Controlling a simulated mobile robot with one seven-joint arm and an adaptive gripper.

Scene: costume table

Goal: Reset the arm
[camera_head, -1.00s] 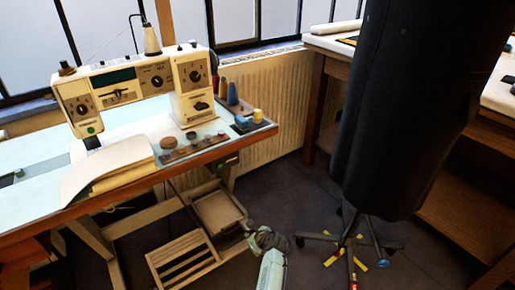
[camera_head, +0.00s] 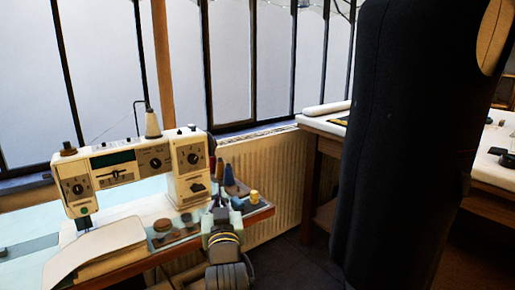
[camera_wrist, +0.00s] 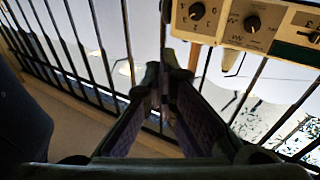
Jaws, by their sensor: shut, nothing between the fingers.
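My gripper (camera_head: 216,212) shows in the head view in front of the right end of the sewing table (camera_head: 180,262), with my grey, yellow-ringed wrist below it. In the wrist view my gripper (camera_wrist: 163,76) has its two dark fingers converging until their tips meet, with nothing between them. It is shut and empty. The head view does not show clearly how far it is from the table edge.
A cream sewing machine (camera_head: 130,178) stands on the table; its dialled face also shows upside down in the wrist view (camera_wrist: 238,20). Thread spools (camera_head: 229,176) stand near the table's right end. A black dress form (camera_head: 395,150) stands at right. Barred windows (camera_head: 235,70) lie behind.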

